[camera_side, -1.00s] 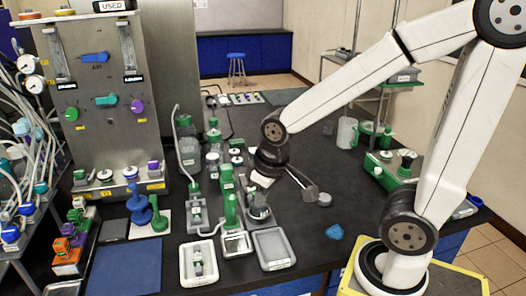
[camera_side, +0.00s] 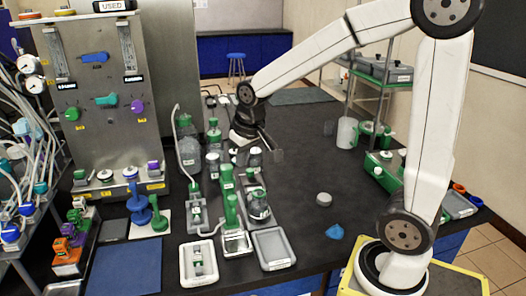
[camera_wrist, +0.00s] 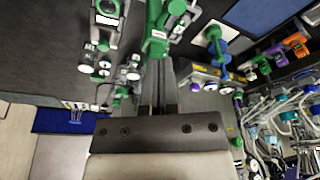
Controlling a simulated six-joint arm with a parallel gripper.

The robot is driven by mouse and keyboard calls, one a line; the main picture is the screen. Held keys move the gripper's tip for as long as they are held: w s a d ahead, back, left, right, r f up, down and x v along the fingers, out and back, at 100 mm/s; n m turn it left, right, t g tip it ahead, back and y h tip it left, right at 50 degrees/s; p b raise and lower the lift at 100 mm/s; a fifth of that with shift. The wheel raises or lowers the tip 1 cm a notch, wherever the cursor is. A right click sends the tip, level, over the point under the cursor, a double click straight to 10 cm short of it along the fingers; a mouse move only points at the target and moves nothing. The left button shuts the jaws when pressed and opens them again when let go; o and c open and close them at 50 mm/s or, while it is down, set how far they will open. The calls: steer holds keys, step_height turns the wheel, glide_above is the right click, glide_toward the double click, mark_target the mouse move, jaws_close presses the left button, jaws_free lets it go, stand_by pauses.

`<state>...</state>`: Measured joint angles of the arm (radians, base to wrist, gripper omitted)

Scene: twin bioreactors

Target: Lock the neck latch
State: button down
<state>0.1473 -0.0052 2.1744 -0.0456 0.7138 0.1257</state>
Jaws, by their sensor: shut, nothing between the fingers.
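My gripper (camera_side: 272,148) hangs above the bench behind the right glass vessel (camera_side: 258,206), which has a green and dark top. Its fingers are together and empty; they also show in the wrist view (camera_wrist: 158,72). A tall green clamp-like part (camera_side: 231,210) stands left of that vessel, and a left unit with a green top (camera_side: 195,203) stands beside it. In the wrist view a green part (camera_wrist: 156,28) lies just beyond the fingertips; I cannot tell whether they touch. The neck latch is too small to make out, and so is its state.
Glass bottles with green caps (camera_side: 187,143) crowd the bench left of my gripper. Grey trays (camera_side: 272,248) lie in front. A grey puck (camera_side: 324,199) and a blue lump (camera_side: 334,231) lie right. The steel control panel (camera_side: 105,110) rises at left. The bench's right middle is mostly clear.

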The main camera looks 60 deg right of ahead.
steer(key=w+d+m, duration=0.3)
steer(key=w+d, duration=0.4)
steer(key=d, duration=0.2)
steer(key=m+h, duration=0.2)
steer(key=m, duration=0.1)
glide_above(253, 180)
steer(key=w+d, duration=0.3)
steer(key=w, duration=0.1)
steer(key=f, duration=0.2)
steer(key=shift+s+d+f, duration=0.1)
steer(key=shift+d+f, duration=0.05)
steer(key=shift+f, duration=1.1)
steer(key=shift+s+d+f, duration=0.1)
steer(key=shift+d+f, duration=0.05)
steer(key=shift+f, duration=1.05)
steer(key=shift+w, duration=0.1)
steer(key=shift+s+a+f, duration=0.15)
steer(key=shift+f, duration=2.2)
steer(key=shift+s+a+f, duration=0.15)
steer(key=shift+f, duration=2.2)
